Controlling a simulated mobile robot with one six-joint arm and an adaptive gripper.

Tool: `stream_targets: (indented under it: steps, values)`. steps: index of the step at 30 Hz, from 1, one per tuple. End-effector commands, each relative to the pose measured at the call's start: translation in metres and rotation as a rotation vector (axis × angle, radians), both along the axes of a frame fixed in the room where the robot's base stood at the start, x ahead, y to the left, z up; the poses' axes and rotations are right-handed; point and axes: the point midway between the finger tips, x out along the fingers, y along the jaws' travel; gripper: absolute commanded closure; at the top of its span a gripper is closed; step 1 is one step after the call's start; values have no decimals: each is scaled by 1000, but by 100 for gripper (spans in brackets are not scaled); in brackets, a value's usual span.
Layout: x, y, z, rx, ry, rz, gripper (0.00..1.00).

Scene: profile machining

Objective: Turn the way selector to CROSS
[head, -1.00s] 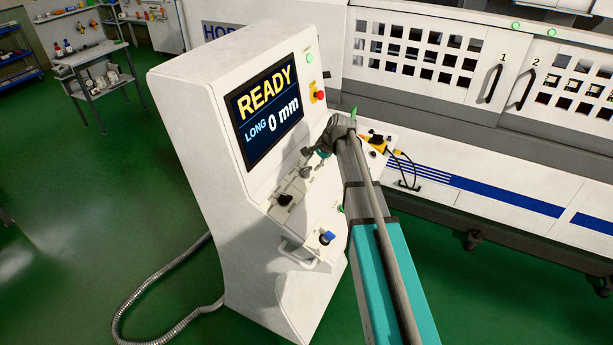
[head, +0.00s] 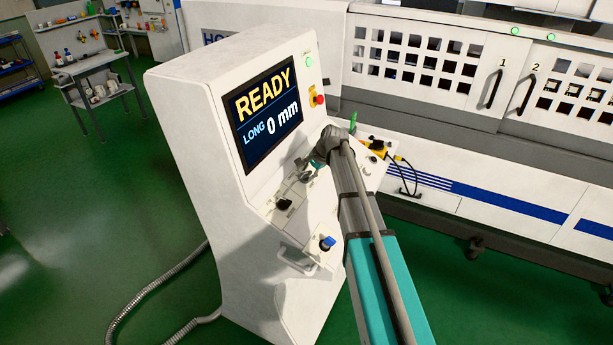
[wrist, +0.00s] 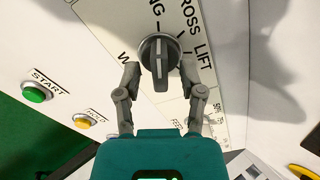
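The way selector (wrist: 160,62) is a dark grey round knob with a raised grip bar on a cream label plate. Its white mark points up towards the tick by the partly cut-off LONG label. The CROSS label (wrist: 187,14) is up and right of it, with LIFT (wrist: 204,57) further right. My gripper (wrist: 159,68) is open, with one finger on each side of the knob; a small gap to the grip bar shows. In the head view my gripper (head: 311,168) is over the console's sloping panel and hides the selector. The screen (head: 268,115) reads READY, LONG 0 mm.
In the wrist view a green START button (wrist: 34,94) and a yellow button (wrist: 82,121) lie left of the gripper. In the head view another black knob (head: 284,204) and a blue switch (head: 327,243) sit nearby. A red emergency stop (head: 318,100) is beside the screen.

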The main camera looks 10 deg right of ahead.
Motion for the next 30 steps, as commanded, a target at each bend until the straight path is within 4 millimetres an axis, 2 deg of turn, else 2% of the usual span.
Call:
stream_targets:
  steps: [1,7,20,30]
  values:
    - [0,0,0,0,0,0,64]
    - [0,0,0,0,0,1,100]
    - [0,1,0,11,16,-34,100]
    - [0,1,0,78,108,-248,100]
